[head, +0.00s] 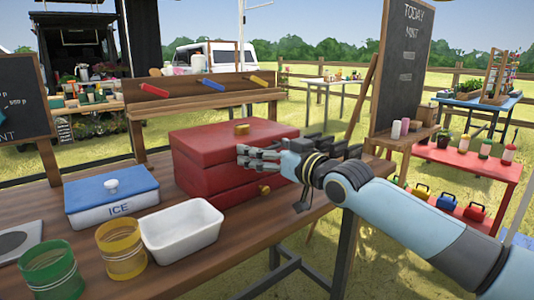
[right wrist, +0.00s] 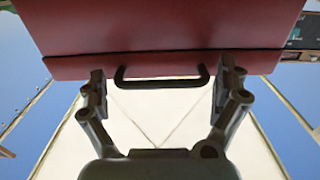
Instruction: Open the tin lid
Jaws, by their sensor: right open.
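The red tin (head: 212,186) stands on the wooden table, with its red lid (head: 215,139) on and a brass knob (head: 242,128) on top. A brass fitting (head: 264,190) shows low on its front. My right gripper (head: 258,160) is at the right part of the tin, hiding some of it. In the right wrist view the red tin (right wrist: 165,25) fills the top, with a dark bar handle (right wrist: 160,81) below its edge. The open right gripper (right wrist: 162,88) has a finger on either side of this handle, with gaps between. My left gripper is not in view.
A white tray (head: 181,247), a blue-lidded ICE box (head: 112,207), a yellow cup (head: 121,254) and a green cup (head: 52,270) stand to the left on the table. A raised wooden shelf (head: 200,100) is behind the tin. A chalkboard (head: 402,65) stands behind my right arm.

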